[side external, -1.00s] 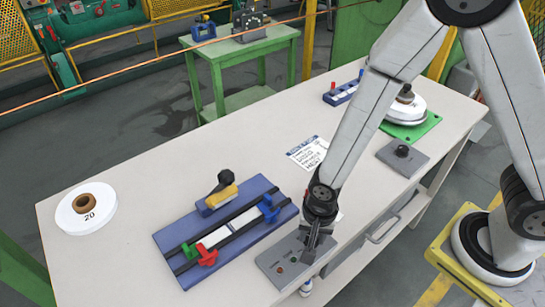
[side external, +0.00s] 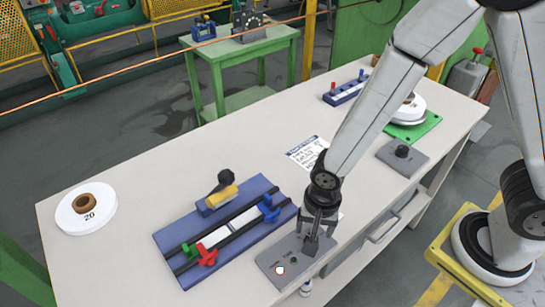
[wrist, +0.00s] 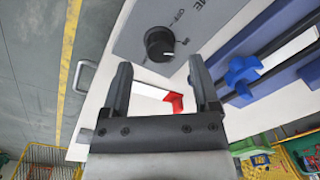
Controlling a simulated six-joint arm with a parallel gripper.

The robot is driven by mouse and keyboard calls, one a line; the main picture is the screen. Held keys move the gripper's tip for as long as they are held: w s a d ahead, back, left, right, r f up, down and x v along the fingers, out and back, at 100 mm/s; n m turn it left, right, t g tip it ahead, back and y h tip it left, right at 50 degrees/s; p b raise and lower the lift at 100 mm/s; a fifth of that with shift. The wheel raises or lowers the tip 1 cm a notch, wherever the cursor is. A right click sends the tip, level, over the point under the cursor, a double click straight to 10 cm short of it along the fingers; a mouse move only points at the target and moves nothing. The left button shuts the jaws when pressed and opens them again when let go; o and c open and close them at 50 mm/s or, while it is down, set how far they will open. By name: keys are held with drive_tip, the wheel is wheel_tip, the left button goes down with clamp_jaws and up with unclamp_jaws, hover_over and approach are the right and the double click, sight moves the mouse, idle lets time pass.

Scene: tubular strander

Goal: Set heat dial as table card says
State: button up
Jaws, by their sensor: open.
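A grey panel (side external: 277,262) lies near the table's front edge, under my gripper (side external: 310,238). In the wrist view the panel (wrist: 130,38) carries a round black dial (wrist: 159,43) with a white mark on its lower right side; OFF is printed near it. Other lettering is cut off or too small to read. My gripper (wrist: 160,66) is open and empty, its fingertips apart from the dial in that view. The gripper hides the dial in the side view. A white card (side external: 304,153) with dark writing lies farther back; its text is not readable.
A blue fixture (side external: 172,239) with red, green and blue clamps lies beside the panel. A white spool marked 20 (side external: 72,218) is at left. Another grey plate with a black knob (side external: 403,152) and a green base (side external: 428,130) are at right. A drawer handle (wrist: 83,80) protrudes in front.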

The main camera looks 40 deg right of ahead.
drive_tip(key=shift+s+r, duration=0.1)
drive_tip(key=shift+r, duration=2.3)
drive_tip(key=shift+d, duration=0.1)
drive_tip(key=shift+w+d+r+n, duration=0.2)
drive_tip(key=shift+w+d+n, duration=0.1)
drive_tip(key=shift+d, duration=0.15)
drive_tip(key=d+r+n+t, duration=0.1)
drive_tip(key=d+r+n, duration=0.1)
drive_tip(key=d+n, duration=0.2)
drive_tip(key=w+d+r+n+t, duration=0.1)
drive_tip(key=d+r+n, duration=0.2)
drive_tip(key=d, duration=0.7)
drive_tip(key=shift+r+n, duration=0.2)
drive_tip(key=shift+n, duration=0.9)
